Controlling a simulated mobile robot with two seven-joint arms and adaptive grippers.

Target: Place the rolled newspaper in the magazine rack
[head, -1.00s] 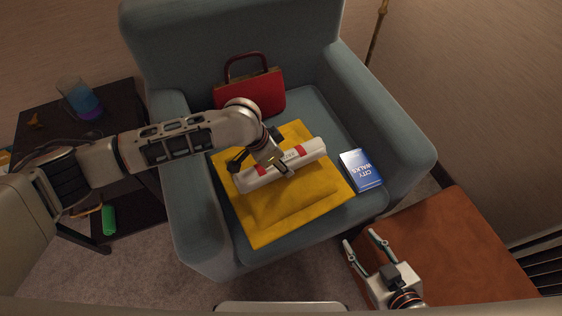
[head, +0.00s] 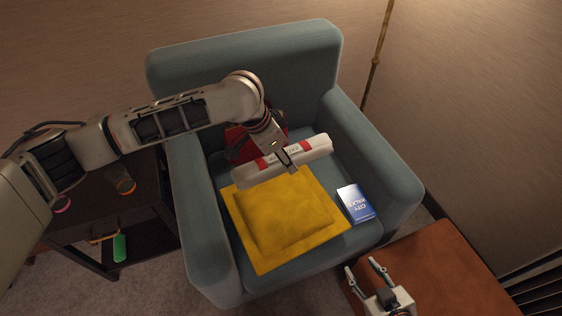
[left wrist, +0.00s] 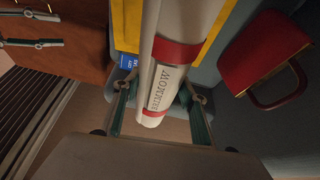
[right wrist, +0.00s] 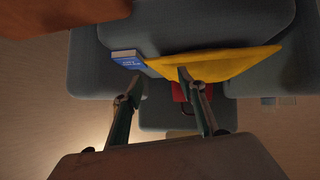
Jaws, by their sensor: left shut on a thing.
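The rolled newspaper (head: 310,151) is white with red bands. My left gripper (head: 287,160) is shut on it and holds it above the armchair seat, nearly level. In the left wrist view the newspaper (left wrist: 170,75) runs between the two fingers (left wrist: 160,112), with printed letters between its red bands. My right gripper (head: 364,272) is open and empty above the brown table; its spread fingers also show in the right wrist view (right wrist: 160,90). I cannot make out a magazine rack for certain; dark slats (head: 535,285) show at the far right edge.
The blue armchair (head: 235,55) holds a yellow cushion (head: 285,220), a blue book (head: 355,202) and a red handbag (head: 238,138), partly hidden by my left arm. A brown table (head: 440,265) stands at right. A dark side table (head: 150,215) stands at left.

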